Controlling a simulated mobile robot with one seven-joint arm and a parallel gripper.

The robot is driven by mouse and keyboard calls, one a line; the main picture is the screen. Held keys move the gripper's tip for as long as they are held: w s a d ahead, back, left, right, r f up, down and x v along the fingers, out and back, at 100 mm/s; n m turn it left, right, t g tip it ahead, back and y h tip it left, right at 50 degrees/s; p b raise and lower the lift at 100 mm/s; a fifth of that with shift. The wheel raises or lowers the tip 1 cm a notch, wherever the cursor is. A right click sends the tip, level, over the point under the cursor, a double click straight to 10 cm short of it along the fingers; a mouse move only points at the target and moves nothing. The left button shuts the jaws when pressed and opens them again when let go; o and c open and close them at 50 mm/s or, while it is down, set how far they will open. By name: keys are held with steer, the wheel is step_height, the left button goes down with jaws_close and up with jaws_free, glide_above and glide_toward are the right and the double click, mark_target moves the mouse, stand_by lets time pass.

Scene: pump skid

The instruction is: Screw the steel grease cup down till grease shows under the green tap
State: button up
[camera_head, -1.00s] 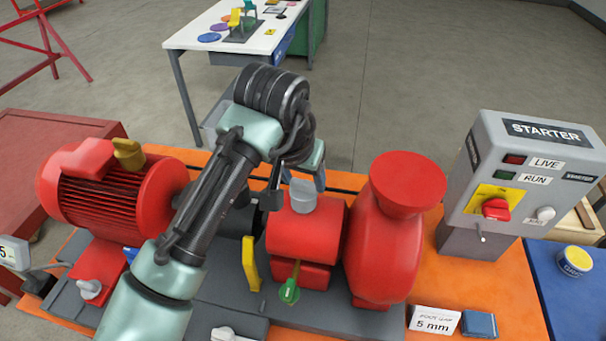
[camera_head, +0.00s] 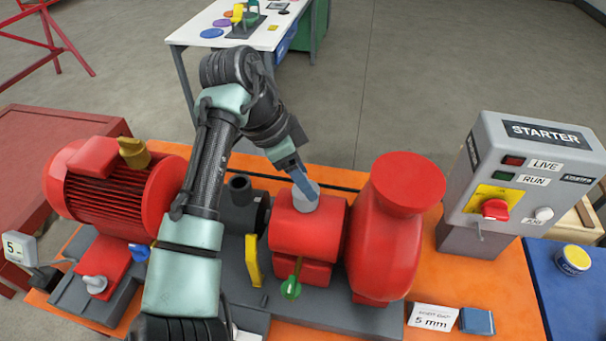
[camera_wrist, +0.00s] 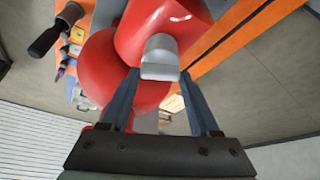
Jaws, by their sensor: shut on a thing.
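The steel grease cup (camera_head: 305,197) stands on top of the red bearing housing (camera_head: 305,230) in the head view. It also shows in the wrist view as a grey cup (camera_wrist: 160,57) between the fingertips. My gripper (camera_head: 298,180) reaches it from above and behind, shut on the cup, with its blue-grey fingers (camera_wrist: 160,75) on either side. The green tap (camera_head: 290,289) sits low on the housing's front. The spot under the tap is too small to tell whether grease shows.
The red pump casing (camera_head: 385,240) rises close right of the cup. A red motor (camera_head: 110,195) stands left, and a yellow plate (camera_head: 252,262) stands upright left of the tap. The grey starter box (camera_head: 520,180) is at the right.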

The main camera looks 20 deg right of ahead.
steer(key=shift+w+m+g, duration=0.1)
steer(key=shift+m+g, duration=0.6)
steer(key=shift+m, duration=1)
steer(key=shift+y, duration=0.3)
steer(key=o, duration=1.4)
steer(key=shift+c, duration=0.2)
steer(key=shift+b, duration=0.3)
steer(key=v, duration=1.3)
